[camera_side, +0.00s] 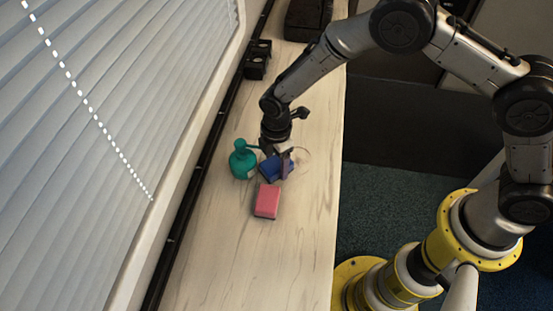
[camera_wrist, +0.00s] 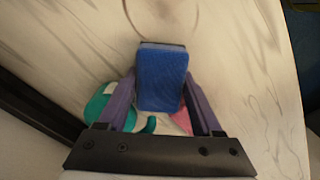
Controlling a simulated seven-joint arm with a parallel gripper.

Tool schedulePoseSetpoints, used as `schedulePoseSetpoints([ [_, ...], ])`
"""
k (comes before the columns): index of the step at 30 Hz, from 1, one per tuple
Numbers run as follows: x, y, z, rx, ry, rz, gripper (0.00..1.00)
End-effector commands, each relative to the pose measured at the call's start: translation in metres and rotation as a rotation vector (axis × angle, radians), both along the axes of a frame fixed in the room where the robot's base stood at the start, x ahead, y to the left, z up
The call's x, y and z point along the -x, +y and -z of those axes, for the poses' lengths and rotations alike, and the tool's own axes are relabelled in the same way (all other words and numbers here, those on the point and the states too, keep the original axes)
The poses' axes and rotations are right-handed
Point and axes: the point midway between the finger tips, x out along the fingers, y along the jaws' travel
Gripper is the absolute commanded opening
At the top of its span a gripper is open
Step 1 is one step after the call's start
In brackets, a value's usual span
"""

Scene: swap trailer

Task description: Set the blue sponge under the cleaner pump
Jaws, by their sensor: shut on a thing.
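The blue sponge (camera_side: 271,168) is between the fingers of my gripper (camera_side: 284,163), which is shut on it. In the wrist view the blue sponge (camera_wrist: 162,78) sits between the two purple fingers of my gripper (camera_wrist: 160,95). The teal cleaner pump bottle (camera_side: 242,161) stands upright just left of the sponge in the side view. Its spout points right, toward the gripper and sponge. In the wrist view the pump (camera_wrist: 104,108) is partly hidden behind the left finger. I cannot tell whether the sponge touches the table.
A pink sponge (camera_side: 267,201) lies on the pale wooden counter (camera_side: 220,250) in front of the blue sponge. A faint round outline (camera_side: 302,158) shows right of my gripper. A black object (camera_side: 257,60) stands farther back by the window-side ledge. The counter's front part is clear.

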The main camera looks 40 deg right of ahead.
Motion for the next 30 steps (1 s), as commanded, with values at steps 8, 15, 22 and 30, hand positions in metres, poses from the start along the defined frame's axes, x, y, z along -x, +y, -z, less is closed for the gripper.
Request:
schedulePoseSetpoints([
  [8, -0.001, 0.0, 0.016, -0.001, -0.002, 0.001, 0.14],
  [15, 0.0, 0.0, 0.019, 0.0, 0.0, 0.001, 0.14],
  [22, 0.0, 0.0, 0.019, 0.0, -0.001, 0.001, 0.97],
  [30, 0.0, 0.0, 0.018, -0.001, -0.001, 0.001, 0.97],
])
